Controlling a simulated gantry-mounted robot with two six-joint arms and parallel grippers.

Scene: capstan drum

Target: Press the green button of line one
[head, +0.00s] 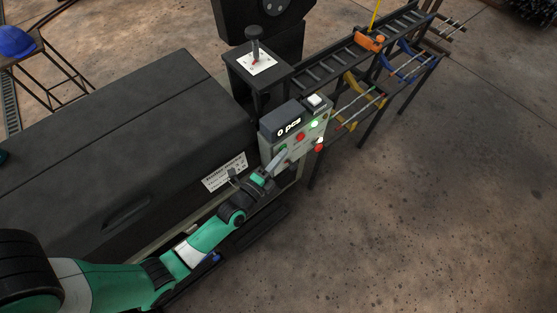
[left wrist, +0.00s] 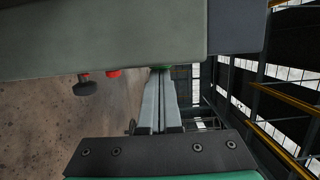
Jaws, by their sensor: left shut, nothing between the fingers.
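The grey control box (head: 270,152) stands at the end of the black machine, with a display reading "0 pcs" and several buttons. A green button (head: 283,147) is at the left of its face, and a lit green one (head: 314,124) is further right. My left gripper (head: 282,155) is shut and empty, its tips at the left green button. My right gripper is not in view.
Red buttons (head: 300,136) sit close beside the left gripper; one red button (left wrist: 113,73) and a black knob (left wrist: 85,87) show in the left wrist view. A lever stand (head: 256,62) and a rack (head: 340,70) are behind. The floor at right is clear.

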